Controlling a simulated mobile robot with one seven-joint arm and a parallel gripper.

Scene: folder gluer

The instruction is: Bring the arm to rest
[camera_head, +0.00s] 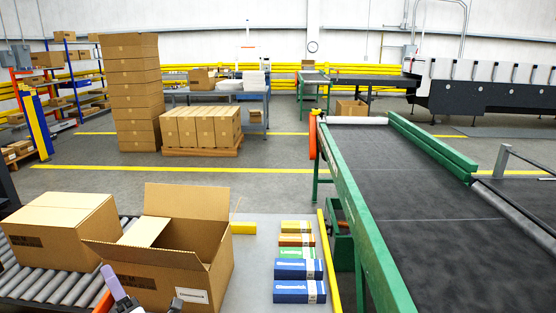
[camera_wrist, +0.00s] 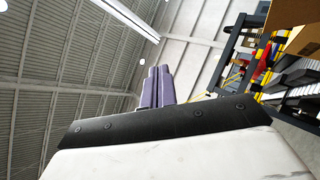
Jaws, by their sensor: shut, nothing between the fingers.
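My gripper (camera_head: 113,284) shows at the bottom left of the head view, in front of the open cardboard box (camera_head: 155,275). The rest of my arm is out of the head view.
A closed carton (camera_head: 60,230) sits on the roller conveyor (camera_head: 62,285), left of the open box. Several small colored packs (camera_head: 297,269) lie on the grey surface to the right. A green-framed belt conveyor (camera_head: 400,190) fills the right side. Stacked cartons (camera_head: 132,95) stand behind.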

